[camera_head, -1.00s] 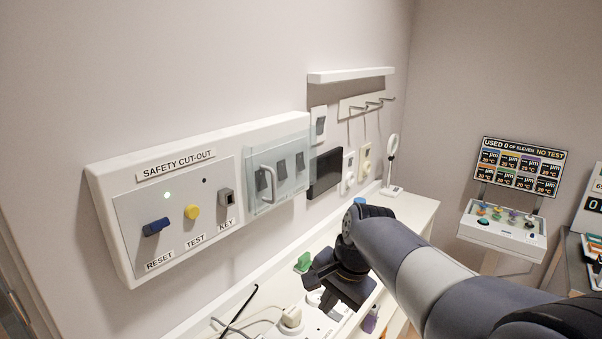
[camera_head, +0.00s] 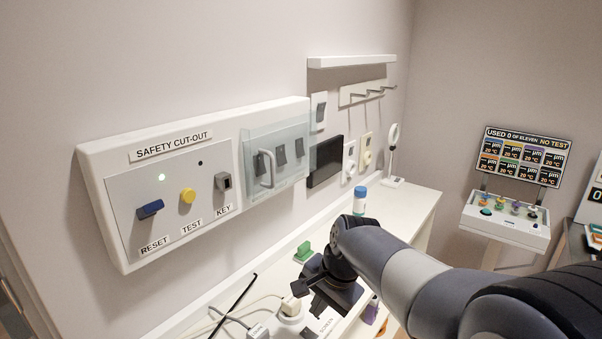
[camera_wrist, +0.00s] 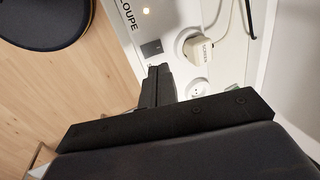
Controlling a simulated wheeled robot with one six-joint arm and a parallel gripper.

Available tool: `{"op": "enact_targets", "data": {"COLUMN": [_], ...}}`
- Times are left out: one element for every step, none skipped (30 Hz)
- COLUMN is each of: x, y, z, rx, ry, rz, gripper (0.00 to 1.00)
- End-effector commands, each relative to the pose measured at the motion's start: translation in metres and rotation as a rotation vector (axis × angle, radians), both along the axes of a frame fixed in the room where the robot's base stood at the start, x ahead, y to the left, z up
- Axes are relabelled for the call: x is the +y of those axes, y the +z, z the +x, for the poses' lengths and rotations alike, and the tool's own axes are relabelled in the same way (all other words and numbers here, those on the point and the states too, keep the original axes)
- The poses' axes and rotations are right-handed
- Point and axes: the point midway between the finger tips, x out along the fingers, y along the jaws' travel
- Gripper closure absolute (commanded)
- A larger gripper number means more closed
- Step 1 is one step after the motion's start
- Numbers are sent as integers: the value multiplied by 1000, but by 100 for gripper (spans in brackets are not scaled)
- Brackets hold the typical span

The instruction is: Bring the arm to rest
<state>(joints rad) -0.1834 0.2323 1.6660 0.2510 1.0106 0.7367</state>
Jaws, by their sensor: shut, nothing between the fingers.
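My gripper (camera_head: 308,286) is over the power strip on the shelf in the head view, with my dark and grey arm reaching in from the lower right. In the wrist view the gripper (camera_wrist: 157,72) is shut with nothing between its fingers, and its tips are near the edge of the white socket strip (camera_wrist: 187,18). A white plug (camera_wrist: 197,50) sits in the strip beside the fingertips. Whether the fingertips touch the strip cannot be told.
A safety cut-out panel (camera_head: 128,206) with a clear cover (camera_head: 281,158) is on the wall at left. A blue-capped bottle (camera_head: 359,203) and a green item (camera_head: 303,252) stand on the shelf near my arm. A control box (camera_head: 505,222) is at right. Wooden floor (camera_wrist: 45,95) lies below the strip.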

Motion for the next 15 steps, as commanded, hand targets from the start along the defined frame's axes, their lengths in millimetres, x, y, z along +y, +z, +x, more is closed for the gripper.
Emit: {"op": "enact_targets", "data": {"x": [-3,-4,-6,-7,-8,-10,-11,-12,-13,-13,-14,-15,-15,-15,-15], "y": [11,16,23,27,32,37,41,44,48,50,52,54,56,57,58], "z": [-2,-3,-4,-5,-6,-7,-8,-9,-10,-10,-11,-11,-12,-12,-12], "rx": [-4,-4,-4,-3,-3,-2,-3,-1,-1,-1,0,2,0,0,0], "ry": [-1,-1,-1,-1,-1,0,-1,0,-1,-1,-1,-1,-1,-1,0], "rz": [1,1,1,0,0,1,0,0,0,0,0,0,0,0,0], "gripper": [100,100,100,100,100,100,100,100,100,100,100,100,100,100,100]}}
